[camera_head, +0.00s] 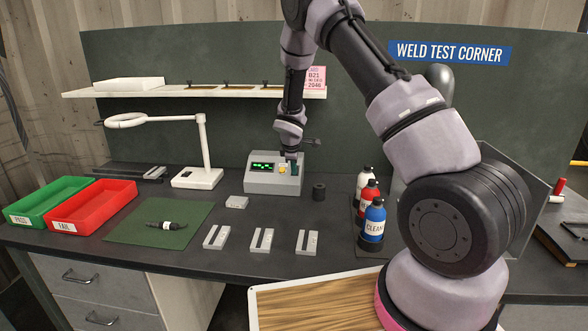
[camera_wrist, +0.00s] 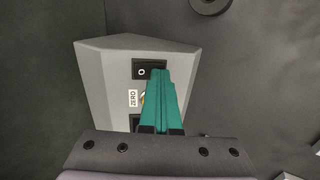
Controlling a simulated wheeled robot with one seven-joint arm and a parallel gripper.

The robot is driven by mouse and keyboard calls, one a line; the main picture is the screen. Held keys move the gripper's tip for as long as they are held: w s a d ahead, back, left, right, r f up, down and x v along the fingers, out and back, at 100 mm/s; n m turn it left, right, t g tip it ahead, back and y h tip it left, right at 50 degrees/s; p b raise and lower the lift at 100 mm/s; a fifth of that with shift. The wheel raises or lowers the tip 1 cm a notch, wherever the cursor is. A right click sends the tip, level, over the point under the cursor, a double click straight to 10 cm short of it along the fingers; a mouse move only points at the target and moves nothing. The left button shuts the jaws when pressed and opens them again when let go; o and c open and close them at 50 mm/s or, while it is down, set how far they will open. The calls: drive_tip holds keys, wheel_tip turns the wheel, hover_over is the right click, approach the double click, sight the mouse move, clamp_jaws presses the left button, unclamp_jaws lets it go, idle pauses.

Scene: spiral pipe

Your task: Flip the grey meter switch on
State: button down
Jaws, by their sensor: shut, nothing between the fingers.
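The grey meter (camera_head: 262,185) stands on the dark bench below the shelf, with a lit green display (camera_head: 263,166) on its face. In the wrist view, its grey housing (camera_wrist: 108,75) carries a black switch (camera_wrist: 142,72) with a white "O" mark. A "ZERO" label (camera_wrist: 133,98) and a partly hidden yellow button are beside my fingers. My gripper (camera_wrist: 157,74) has teal fingers, shut and empty. It is over the meter's right side, with the tips overlapping the switch's edge in view. I cannot tell whether they touch. The switch's tilt is unclear.
Three bottles (camera_head: 370,205) stand farther right. A magnifier lamp (camera_head: 200,175) stands to the left. Slotted grey blocks (camera_head: 262,240) lie in front, and a shelf (camera_head: 190,91) runs above.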

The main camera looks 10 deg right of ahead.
drive_tip(key=shift+r, duration=0.7)
drive_tip(key=shift+s+r, duration=0.1)
drive_tip(key=shift+r, duration=0.1)
drive_tip(key=s+a+r, duration=0.3)
drive_tip(key=s+r, duration=0.5)
drive_tip(key=r, duration=0.2)
drive_tip(key=shift+s, duration=0.35)
drive_tip(key=shift+d, duration=0.1)
